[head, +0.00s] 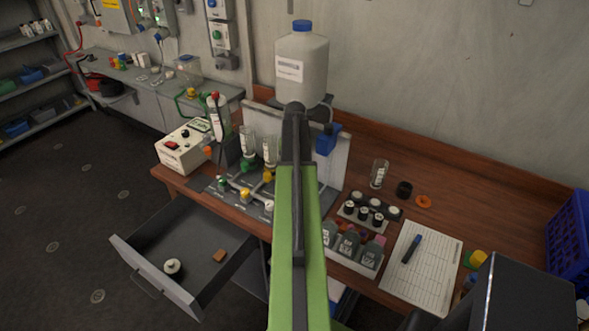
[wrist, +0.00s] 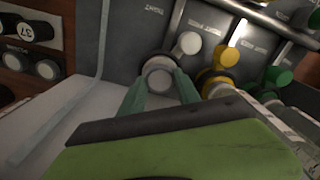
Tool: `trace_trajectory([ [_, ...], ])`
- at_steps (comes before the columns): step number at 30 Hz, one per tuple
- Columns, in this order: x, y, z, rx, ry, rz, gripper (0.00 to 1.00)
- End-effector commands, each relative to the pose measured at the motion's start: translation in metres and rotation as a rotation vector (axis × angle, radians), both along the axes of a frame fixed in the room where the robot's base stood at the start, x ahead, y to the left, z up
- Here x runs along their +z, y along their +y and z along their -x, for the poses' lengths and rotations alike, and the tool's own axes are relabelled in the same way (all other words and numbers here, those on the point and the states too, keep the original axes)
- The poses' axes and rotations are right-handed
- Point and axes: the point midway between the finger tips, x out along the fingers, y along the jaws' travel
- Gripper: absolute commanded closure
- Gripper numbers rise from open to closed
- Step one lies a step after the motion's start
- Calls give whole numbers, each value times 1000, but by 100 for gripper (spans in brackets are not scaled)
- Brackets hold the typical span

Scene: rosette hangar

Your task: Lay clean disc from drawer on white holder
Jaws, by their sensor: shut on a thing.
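In the wrist view, my gripper (wrist: 161,82) has its two green fingers closed on a thin, pale disc (wrist: 159,79), with a round grey rim around it. The disc and rim overlap, so I cannot tell whether the disc touches the white holder below. A white knob (wrist: 189,43) stands just behind to the right; in the head view the white knob (head: 269,207) is the nearest of the row. My green arm hides the gripper in the head view. The drawer (head: 190,247) is open, with a small white-and-black round item (head: 173,268) and a brown block (head: 219,255) inside.
Yellow (wrist: 224,56) and green (wrist: 279,76) knobs stand close on the right. A large white bottle (head: 301,70) is up at the back. Bottles, a rack of vials and a paper sheet (head: 420,262) lie to the right on the bench.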

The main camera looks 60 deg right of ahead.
Motion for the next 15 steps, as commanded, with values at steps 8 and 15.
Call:
trace_trajectory([
  [8, -1, 0, 0, 1, 0, 0, 90],
  [15, -6, 0, -1, 1, 0, 0, 90],
])
